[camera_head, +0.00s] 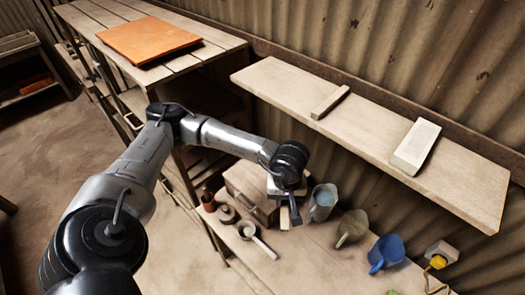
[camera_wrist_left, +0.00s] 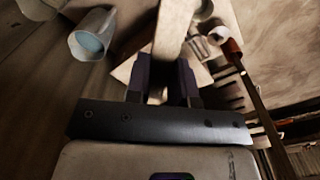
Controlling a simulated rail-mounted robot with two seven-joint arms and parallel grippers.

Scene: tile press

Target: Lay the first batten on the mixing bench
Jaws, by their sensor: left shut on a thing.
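My left gripper (camera_head: 290,202) is over the mixing bench (camera_head: 330,260), pointing down, beside the wooden box and a blue-grey jug. In the left wrist view its fingers (camera_wrist_left: 163,82) are shut on a pale wooden batten (camera_wrist_left: 169,35), which extends away from the fingers. In the head view the batten is mostly hidden by the gripper. I cannot tell whether it touches the bench. A second batten (camera_head: 330,101) lies on the wall shelf (camera_head: 280,85). My right gripper is not in view.
Near the gripper on the bench are a wooden box (camera_head: 251,190), a jug (camera_head: 322,202), a beige mug (camera_head: 351,228) and a blue mug (camera_head: 386,252). A pale block (camera_head: 416,146) lies on the shelf. An orange slab (camera_head: 149,40) lies on the slatted table.

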